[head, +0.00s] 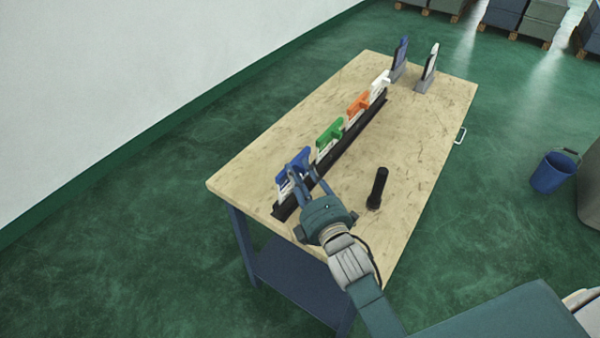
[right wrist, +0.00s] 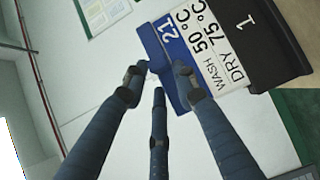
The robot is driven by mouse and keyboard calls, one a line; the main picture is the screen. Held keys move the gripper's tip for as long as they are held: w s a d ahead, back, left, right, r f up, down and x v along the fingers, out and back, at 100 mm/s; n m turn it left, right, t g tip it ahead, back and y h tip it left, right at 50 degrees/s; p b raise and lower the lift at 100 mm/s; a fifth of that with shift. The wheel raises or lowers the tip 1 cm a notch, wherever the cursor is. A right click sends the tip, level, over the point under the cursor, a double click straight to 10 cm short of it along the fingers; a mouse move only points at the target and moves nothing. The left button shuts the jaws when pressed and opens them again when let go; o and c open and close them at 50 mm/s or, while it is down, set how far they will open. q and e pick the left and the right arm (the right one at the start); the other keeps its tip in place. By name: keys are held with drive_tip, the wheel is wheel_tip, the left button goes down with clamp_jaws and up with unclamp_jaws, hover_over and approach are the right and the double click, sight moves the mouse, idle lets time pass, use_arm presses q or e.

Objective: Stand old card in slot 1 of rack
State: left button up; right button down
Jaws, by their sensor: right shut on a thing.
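My right gripper (head: 303,174) is shut on the blue top of a white card (head: 283,188) at the near end of the black rack (head: 350,138). In the right wrist view the fingers (right wrist: 158,75) close around the card's blue tab. The card (right wrist: 210,45) reads 21, WASH 50 °C, DRY 75 °C. Its lower edge meets the rack's black face (right wrist: 270,45), marked 1; how deep it sits is hidden. Whether this is the old card, I cannot tell. My left gripper is not in view.
Cards with green (head: 329,134), orange (head: 358,103) and white (head: 380,82) tops stand further along the rack. A blue card (head: 402,50) and a white card (head: 432,60) stand in holders at the far end. A blue bucket (head: 552,173) is on the floor.

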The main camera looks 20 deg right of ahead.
drive_tip(key=shift+f+b, duration=0.55)
drive_tip(key=shift+f, duration=0.3)
drive_tip(key=c, duration=1.3)
unclamp_jaws()
drive_tip(key=shift+r, duration=0.1)
drive_tip(key=s, duration=1.2)
drive_tip(key=shift+d+r, duration=0.3)
drive_tip(key=shift+d, duration=0.1)
drive_tip(key=shift+f, duration=0.1)
